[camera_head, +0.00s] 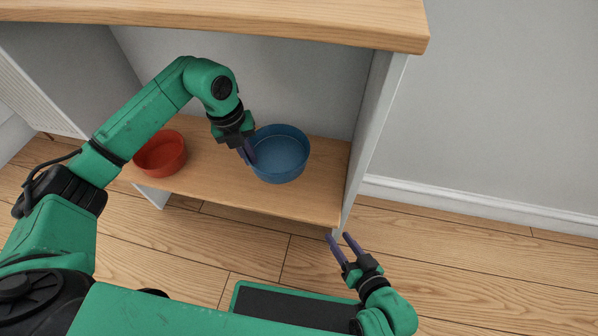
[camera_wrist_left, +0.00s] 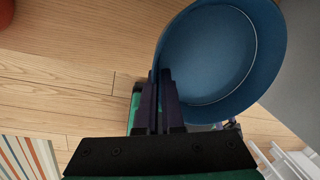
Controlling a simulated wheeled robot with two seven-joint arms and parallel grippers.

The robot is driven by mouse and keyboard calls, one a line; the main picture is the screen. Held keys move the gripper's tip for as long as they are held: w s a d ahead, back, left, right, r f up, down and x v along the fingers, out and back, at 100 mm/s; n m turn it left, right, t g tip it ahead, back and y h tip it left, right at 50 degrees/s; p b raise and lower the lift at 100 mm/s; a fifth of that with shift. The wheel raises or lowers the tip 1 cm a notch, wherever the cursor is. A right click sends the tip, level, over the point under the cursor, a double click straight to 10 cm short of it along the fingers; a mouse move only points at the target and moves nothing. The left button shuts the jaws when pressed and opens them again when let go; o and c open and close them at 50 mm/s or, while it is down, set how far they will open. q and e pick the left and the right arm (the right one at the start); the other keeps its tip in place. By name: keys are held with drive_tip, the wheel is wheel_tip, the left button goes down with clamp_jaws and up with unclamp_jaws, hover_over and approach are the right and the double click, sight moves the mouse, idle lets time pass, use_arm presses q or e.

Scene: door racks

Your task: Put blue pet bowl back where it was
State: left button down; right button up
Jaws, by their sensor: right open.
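The blue pet bowl (camera_head: 282,160) is at the right part of the wooden shelf board (camera_head: 220,185) inside the cabinet. I cannot tell whether it rests on the board or hangs just above it. My left gripper (camera_head: 246,152) is at the bowl's left rim. In the left wrist view the bowl (camera_wrist_left: 215,55) fills the upper right, and the left gripper's fingers (camera_wrist_left: 158,85) are close together with the bowl's wall between them. My right gripper (camera_head: 337,240) is open and empty, in front of the shelf's right end.
A red bowl (camera_head: 160,153) stands on the shelf left of the blue bowl. The cabinet's right side panel (camera_head: 372,125) is close to the blue bowl's right. The wooden top (camera_head: 260,18) overhangs the shelf. Clear floor (camera_head: 470,255) lies to the right.

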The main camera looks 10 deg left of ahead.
use_arm(q)
wheel_tip(320, 180, down, 10)
drive_tip(key=b, duration=0.4)
drive_tip(key=shift+w+d, duration=0.1)
use_arm(e)
drive_tip(key=shift+m+t, duration=0.3)
drive_tip(key=shift+t, duration=0.1)
wheel_tip(320, 180, down, 5)
drive_tip(key=shift+w+d+r, duration=0.1)
drive_tip(key=shift+d+r, duration=0.05)
drive_tip(key=shift+r, duration=0.05)
use_arm(q)
drive_tip(key=c, duration=1.4)
unclamp_jaws()
drive_tip(key=shift+f, duration=0.1)
drive_tip(key=o, duration=0.3)
drive_tip(key=shift+o, duration=0.2)
use_arm(e)
drive_tip(key=shift+w+r, duration=0.1)
drive_tip(key=shift+r, duration=0.05)
drive_tip(key=shift+w+r, duration=0.1)
